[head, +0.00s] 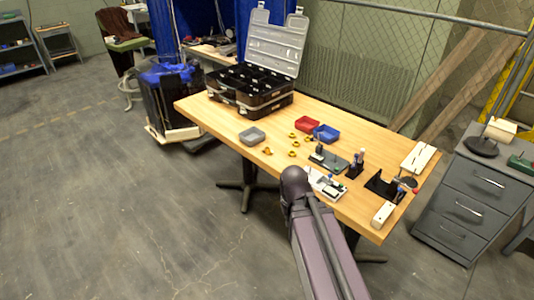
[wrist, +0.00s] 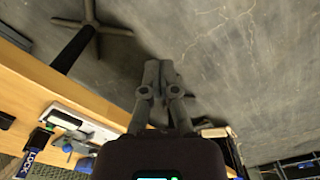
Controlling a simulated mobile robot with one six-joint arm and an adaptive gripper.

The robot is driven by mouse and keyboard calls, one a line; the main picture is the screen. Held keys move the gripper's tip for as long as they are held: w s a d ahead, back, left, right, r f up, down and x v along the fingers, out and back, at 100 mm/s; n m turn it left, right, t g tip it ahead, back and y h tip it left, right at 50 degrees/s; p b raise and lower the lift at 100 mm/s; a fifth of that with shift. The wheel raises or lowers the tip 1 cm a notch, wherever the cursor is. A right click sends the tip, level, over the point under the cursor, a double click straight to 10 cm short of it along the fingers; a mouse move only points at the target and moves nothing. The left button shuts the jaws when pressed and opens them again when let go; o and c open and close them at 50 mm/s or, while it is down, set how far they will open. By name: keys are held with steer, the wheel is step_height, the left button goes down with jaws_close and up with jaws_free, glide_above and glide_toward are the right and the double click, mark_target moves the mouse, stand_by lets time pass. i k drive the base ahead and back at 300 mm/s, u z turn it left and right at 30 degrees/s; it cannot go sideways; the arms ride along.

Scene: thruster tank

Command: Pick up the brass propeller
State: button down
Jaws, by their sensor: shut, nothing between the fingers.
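Several small brass-coloured pieces lie on the wooden table (head: 215,124) in the head view. One brass piece (head: 267,151) lies apart near the front edge, and another (head: 292,154) lies to its right. They are too small to tell which of them is a propeller. My gripper (wrist: 159,70) is shut and empty in the wrist view, pointing past the table edge over the grey floor. No brass piece shows in the wrist view. My gripper cannot be made out in the head view, where my arm covers part of the table's front edge.
A grey tray (head: 252,136), a red tray (head: 307,123) and a blue tray (head: 326,133) surround the pieces. An open toolbox (head: 250,104) stands at the back left. Small tools and holders crowd the right end. A grey drawer cabinet (head: 468,208) stands right of the table.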

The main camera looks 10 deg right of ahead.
mark_target(267, 151)
steer(key=z, duration=0.1)
steer(key=i, duration=0.4)
steer(key=z, duration=0.95)
